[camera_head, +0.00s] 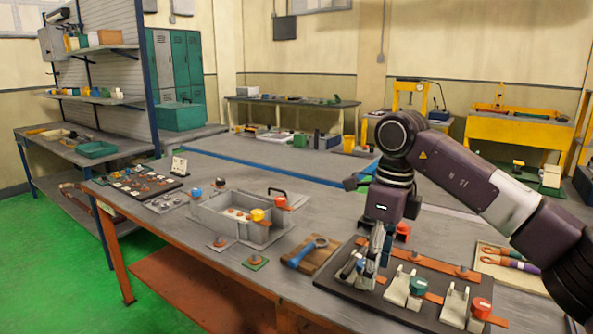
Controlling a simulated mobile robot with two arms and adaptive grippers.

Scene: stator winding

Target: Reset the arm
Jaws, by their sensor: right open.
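My right arm comes in from the right edge and bends down over the work table. My right gripper (372,262) points downward above the left end of a dark fixture board (400,303). Its jaws are open and nothing shows held between them. I cannot tell whether the fingertips touch the parts below them. The board carries grey blocks, copper-coloured strips, a green round part (418,286) and a red round part (481,307). My left gripper does not show.
A grey tray (215,222) with round parts stands mid-table. A wooden board (312,258) with a blue-handled tool lies left of the gripper. A dark board of small parts (140,183) lies at the far left. A tray with coloured handles (510,262) lies at the right.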

